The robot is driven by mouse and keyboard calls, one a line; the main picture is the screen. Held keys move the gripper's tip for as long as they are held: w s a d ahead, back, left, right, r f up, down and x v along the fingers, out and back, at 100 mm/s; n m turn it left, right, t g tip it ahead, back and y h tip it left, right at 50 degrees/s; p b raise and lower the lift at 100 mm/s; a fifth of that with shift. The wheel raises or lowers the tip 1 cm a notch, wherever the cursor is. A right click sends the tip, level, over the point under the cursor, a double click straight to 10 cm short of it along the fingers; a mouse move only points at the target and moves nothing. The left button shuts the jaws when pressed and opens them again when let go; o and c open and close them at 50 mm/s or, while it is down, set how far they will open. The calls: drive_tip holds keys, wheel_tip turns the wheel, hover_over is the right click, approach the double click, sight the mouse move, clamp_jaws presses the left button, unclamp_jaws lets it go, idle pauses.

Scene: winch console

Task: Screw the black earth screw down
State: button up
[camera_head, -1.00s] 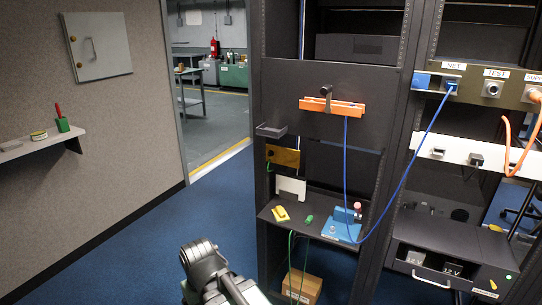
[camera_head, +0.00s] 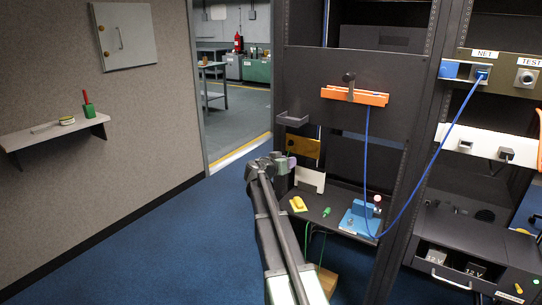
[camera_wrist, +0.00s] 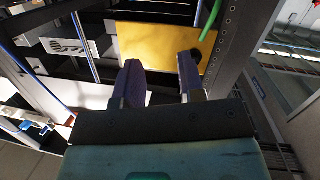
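A brass-coloured plate (camera_head: 305,147) is mounted in the left rack bay, just above my gripper (camera_head: 287,163) in the head view. In the wrist view the plate (camera_wrist: 150,50) lies beyond my fingertips. My gripper (camera_wrist: 160,72) is open, with two dark purple fingers apart and nothing between them. A dark round knob (camera_wrist: 204,64), probably the black earth screw, shows at the plate's lower right, just beyond the right finger and partly hidden by it. A green cable (camera_wrist: 209,16) runs at the plate's upper right. The screw cannot be made out in the head view.
A white card-like panel (camera_head: 311,180) stands below the plate on a dark shelf (camera_head: 330,213). The shelf also holds a yellow item (camera_head: 298,204) and a blue fixture (camera_head: 359,220). A blue cable (camera_head: 367,160) hangs from the orange bar (camera_head: 355,95). The rack post (camera_wrist: 232,45) is close on the right.

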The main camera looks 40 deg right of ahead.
sight(289, 144)
drive_tip(key=w+a+r+m+t+h, duration=0.1)
drive_tip(key=w+r+m+t, duration=0.1)
drive_tip(key=w+r+t, duration=0.15)
drive_tip(key=shift+f+x, duration=0.15)
drive_tip(key=shift+x, duration=1.7)
drive_tip(key=shift+f+x, duration=0.1)
drive_tip(key=shift+x, duration=1.7)
drive_tip(key=shift+w, duration=0.1)
drive_tip(key=shift+c, duration=0.4)
drive_tip(key=shift+a, duration=0.1)
clamp_jaws()
drive_tip(key=m, duration=0.6)
